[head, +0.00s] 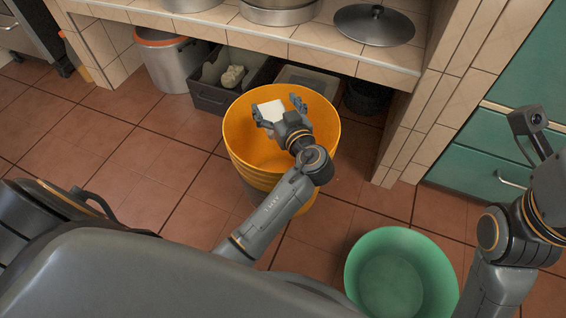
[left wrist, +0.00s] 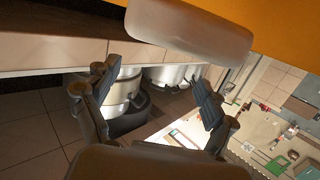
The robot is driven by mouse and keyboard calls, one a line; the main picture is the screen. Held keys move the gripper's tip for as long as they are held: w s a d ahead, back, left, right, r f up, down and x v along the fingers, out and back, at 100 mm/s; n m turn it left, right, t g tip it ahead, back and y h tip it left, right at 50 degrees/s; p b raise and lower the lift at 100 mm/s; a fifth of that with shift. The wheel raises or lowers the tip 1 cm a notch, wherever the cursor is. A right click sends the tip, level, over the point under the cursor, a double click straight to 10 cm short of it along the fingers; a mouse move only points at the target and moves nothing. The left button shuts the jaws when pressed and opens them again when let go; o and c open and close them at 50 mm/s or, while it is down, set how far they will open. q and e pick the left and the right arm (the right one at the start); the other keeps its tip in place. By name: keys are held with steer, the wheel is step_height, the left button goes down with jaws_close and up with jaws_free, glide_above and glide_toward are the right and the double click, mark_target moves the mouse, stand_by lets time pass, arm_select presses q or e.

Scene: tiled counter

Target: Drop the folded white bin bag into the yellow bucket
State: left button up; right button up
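The yellow bucket (head: 245,150) stands on the tiled floor in the middle of the head view. My left gripper (head: 280,108) is over its opening, with its fingers spread. The folded white bin bag (head: 270,111) shows by these fingertips, against the bucket's inside. In the left wrist view the bag (left wrist: 190,32) lies above the open fingers in the picture, apart from them, against the bucket's yellow-orange (left wrist: 285,20). I cannot tell whether it touches the bucket. Part of my right gripper (head: 535,130) shows at the right edge; the rest is out of frame.
A green bucket (head: 365,270) stands on the floor at the front right. Behind the yellow bucket are a tiled counter (head: 300,45), a dark crate (head: 212,98) and a large metal pot (head: 172,66). Teal drawers (head: 490,150) stand at the right. The floor at left is clear.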

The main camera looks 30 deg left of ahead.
stand_by(0.3)
arm_select(q)
step_height(320, 180, up, 10)
stand_by(0.5)
stand_by(0.3)
